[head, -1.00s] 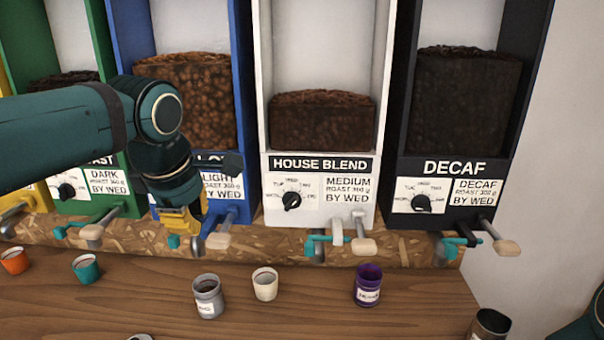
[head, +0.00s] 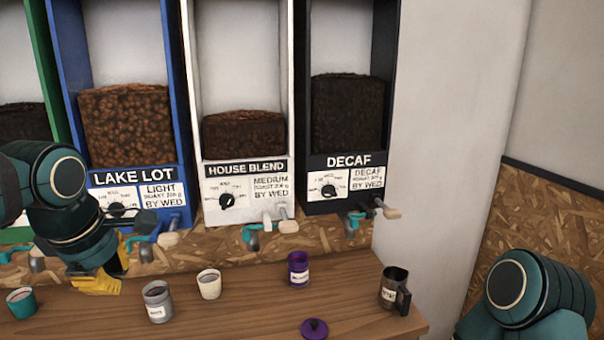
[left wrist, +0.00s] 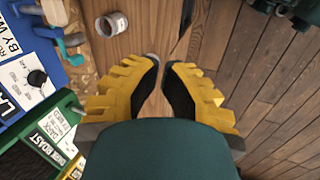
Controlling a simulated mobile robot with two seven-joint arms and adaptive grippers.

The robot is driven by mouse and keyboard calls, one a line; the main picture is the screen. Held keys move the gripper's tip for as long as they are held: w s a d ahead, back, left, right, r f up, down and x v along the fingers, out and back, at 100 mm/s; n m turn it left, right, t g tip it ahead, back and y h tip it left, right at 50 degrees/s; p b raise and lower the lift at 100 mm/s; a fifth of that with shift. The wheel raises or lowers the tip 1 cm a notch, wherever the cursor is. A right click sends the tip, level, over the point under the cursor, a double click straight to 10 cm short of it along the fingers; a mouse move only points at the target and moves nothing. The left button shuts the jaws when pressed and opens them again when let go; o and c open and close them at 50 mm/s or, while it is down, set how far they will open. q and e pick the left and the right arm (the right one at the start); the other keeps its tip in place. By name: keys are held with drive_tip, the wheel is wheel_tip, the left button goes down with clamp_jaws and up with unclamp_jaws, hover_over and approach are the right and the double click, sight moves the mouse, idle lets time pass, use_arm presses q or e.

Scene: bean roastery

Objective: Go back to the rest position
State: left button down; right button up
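My left gripper (head: 97,286) with yellow fingers hangs at the left of the head view, in front of the blue Lake Lot dispenser and over the back-left of the counter. In the left wrist view its two yellow fingers (left wrist: 163,68) with black pads stand apart, with nothing between them. My right arm's teal link (head: 535,295) shows at the lower right of the head view; the right gripper is out of view.
A wooden counter (head: 250,305) carries a teal cup (head: 21,302), grey cup (head: 158,301), cream cup (head: 209,284), purple cup (head: 298,269), purple lid (head: 314,328) and dark mug (head: 394,289). Behind stand the Lake Lot (head: 128,176), House Blend (head: 245,168) and Decaf (head: 347,161) dispensers.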

use_arm(q)
drive_tip(key=w+d+f+m+g+h, duration=0.15)
drive_tip(key=w+d+f+m, duration=0.3)
drive_tip(key=f, duration=0.85)
drive_tip(key=w+d+f+m+h, duration=0.25)
drive_tip(key=d+f+m, duration=0.3)
drive_tip(key=f, duration=0.75)
drive_tip(key=s+d+f+m, duration=0.3)
drive_tip(key=s+f, duration=0.3)
drive_tip(key=f, duration=0.4)
drive_tip(key=s+d+f+m, duration=0.4)
drive_tip(key=s+f, duration=0.3)
drive_tip(key=f, duration=0.4)
drive_tip(key=shift+d+f+m+g, duration=0.15)
drive_tip(key=shift+d+m+g, duration=0.25)
drive_tip(key=shift+d, duration=0.4)
use_arm(e)
drive_tip(key=shift+w+f, duration=0.2)
drive_tip(key=shift+w, duration=0.35)
use_arm(q)
drive_tip(key=shift+w, duration=0.1)
